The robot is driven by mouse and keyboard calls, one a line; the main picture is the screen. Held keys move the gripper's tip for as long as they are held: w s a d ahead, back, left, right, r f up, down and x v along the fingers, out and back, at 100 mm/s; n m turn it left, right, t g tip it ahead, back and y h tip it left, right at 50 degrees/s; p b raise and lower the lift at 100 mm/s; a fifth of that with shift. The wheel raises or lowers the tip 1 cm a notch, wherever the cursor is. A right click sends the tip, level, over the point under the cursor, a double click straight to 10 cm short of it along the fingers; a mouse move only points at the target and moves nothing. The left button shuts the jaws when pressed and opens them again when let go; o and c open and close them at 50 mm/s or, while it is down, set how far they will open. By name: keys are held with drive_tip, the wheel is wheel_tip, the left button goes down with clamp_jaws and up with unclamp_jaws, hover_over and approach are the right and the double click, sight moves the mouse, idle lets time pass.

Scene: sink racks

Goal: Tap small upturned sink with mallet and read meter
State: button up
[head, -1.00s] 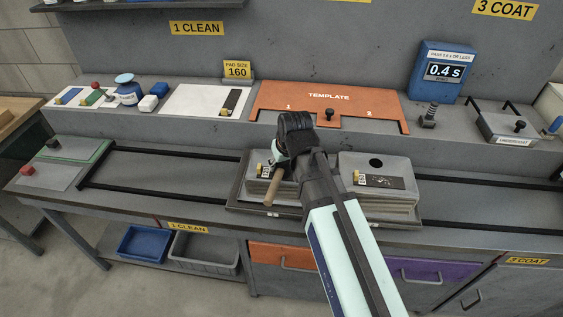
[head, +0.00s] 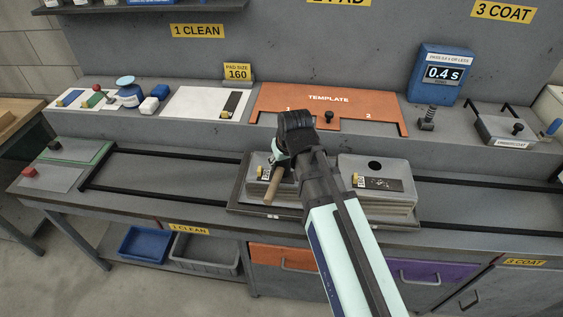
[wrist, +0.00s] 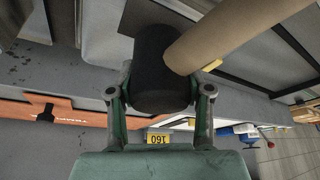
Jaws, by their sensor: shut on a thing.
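My gripper (wrist: 158,95) is shut on a mallet, with the fingers on either side of its black head (wrist: 160,62). The mallet's pale wooden handle (wrist: 235,35) sticks out to the upper right in the wrist view. In the head view the handle (head: 272,190) slants down in front of the left upturned grey sink (head: 258,187). My arm hides part of that sink. I cannot tell whether the mallet touches it. A second upturned grey sink (head: 400,170) with a dark round hole sits to the right. The blue meter (head: 443,74) on the back ledge reads 0.4 s.
Both sinks rest on a dark tray (head: 235,205) on black rails (head: 160,158). An orange template (head: 275,100) lies on the ledge behind, with a bolt-like part (head: 427,120) to its right. A blue bottle (head: 128,95) and small blocks stand left. The left rail stretch is clear.

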drive_tip(key=shift+r+p, duration=1.7)
drive_tip(key=shift+r, duration=0.9)
drive_tip(key=shift+w+d+m, duration=0.1)
drive_tip(key=shift+d+m, duration=0.05)
drive_tip(key=shift+m, duration=0.15)
drive_tip(key=w+d+f+m+b, duration=0.1)
drive_tip(key=d+b, duration=0.1)
drive_tip(key=d, duration=0.4)
drive_tip(key=w+d+f+m+h+b, duration=0.1)
drive_tip(key=d+b, duration=0.1)
drive_tip(key=d, duration=0.4)
drive_tip(key=w+d+f+m+b, duration=0.1)
drive_tip(key=d+m+b, duration=0.1)
drive_tip(key=d, duration=0.4)
drive_tip(key=shift+w+f+h, duration=0.35)
drive_tip(key=shift+h, duration=0.05)
drive_tip(key=shift+f+b, duration=0.1)
drive_tip(key=shift+b, duration=0.2)
